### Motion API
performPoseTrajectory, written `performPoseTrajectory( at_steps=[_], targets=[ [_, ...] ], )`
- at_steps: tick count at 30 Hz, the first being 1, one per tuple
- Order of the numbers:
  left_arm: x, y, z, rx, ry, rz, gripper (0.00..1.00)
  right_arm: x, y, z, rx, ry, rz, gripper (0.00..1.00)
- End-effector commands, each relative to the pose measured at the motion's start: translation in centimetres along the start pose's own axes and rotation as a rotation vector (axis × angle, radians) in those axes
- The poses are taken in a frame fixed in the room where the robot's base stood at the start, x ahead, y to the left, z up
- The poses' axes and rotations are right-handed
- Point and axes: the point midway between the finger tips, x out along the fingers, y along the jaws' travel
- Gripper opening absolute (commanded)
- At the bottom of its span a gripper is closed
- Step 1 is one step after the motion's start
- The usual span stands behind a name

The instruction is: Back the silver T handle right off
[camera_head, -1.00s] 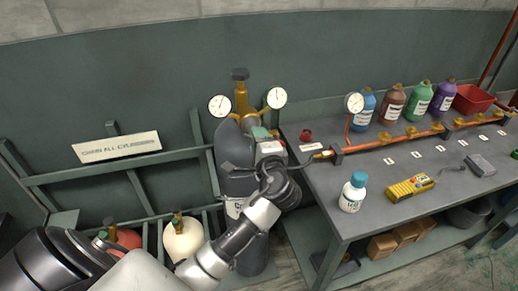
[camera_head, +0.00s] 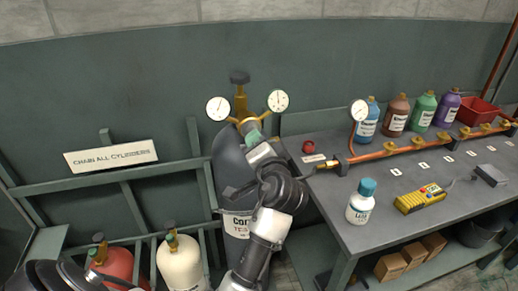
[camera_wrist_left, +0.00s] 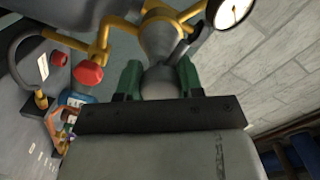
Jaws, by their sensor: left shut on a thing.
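The regulator (camera_head: 242,106), brass with two white dial gauges (camera_head: 218,108), sits on top of a tall dark grey cylinder (camera_head: 226,168). My left gripper (camera_head: 254,138) is at the front of the regulator, with its green fingertips against it. In the left wrist view my left gripper (camera_wrist_left: 159,70) is shut on a rounded grey-silver piece, the silver T handle (camera_wrist_left: 160,83), just below the regulator's grey cone-shaped body (camera_wrist_left: 160,38). The fingers and palm hide most of the handle, and its crossbar cannot be made out. My right gripper is not in view.
A grey bench (camera_head: 394,222) stands close on the right, with a white bottle with a blue cap (camera_head: 361,202), a yellow box (camera_head: 420,198) and a copper manifold pipe (camera_head: 385,152). Red (camera_head: 115,266) and cream (camera_head: 180,264) cylinders stand low at the left.

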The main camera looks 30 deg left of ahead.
Motion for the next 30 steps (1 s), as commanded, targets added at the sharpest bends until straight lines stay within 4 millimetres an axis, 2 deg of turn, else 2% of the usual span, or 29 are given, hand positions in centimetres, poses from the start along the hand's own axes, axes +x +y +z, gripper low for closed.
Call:
performPoseTrajectory(
  at_steps=[15, 16, 20, 30],
  targets=[
    [-0.03, -0.03, -0.07, -0.036, 0.001, 0.003, 0.15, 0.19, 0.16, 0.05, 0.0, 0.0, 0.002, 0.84],
    [-0.03, -0.04, -0.08, -0.036, 0.001, 0.003, 0.41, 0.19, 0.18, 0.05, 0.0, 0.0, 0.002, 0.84],
    [-0.02, -0.05, -0.08, -0.033, 0.001, 0.002, 0.61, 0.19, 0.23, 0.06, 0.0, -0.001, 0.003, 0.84],
    [0.04, -0.07, -0.06, -0.029, 0.001, 0.001, 0.61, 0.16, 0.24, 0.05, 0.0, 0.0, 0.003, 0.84]
  ],
)
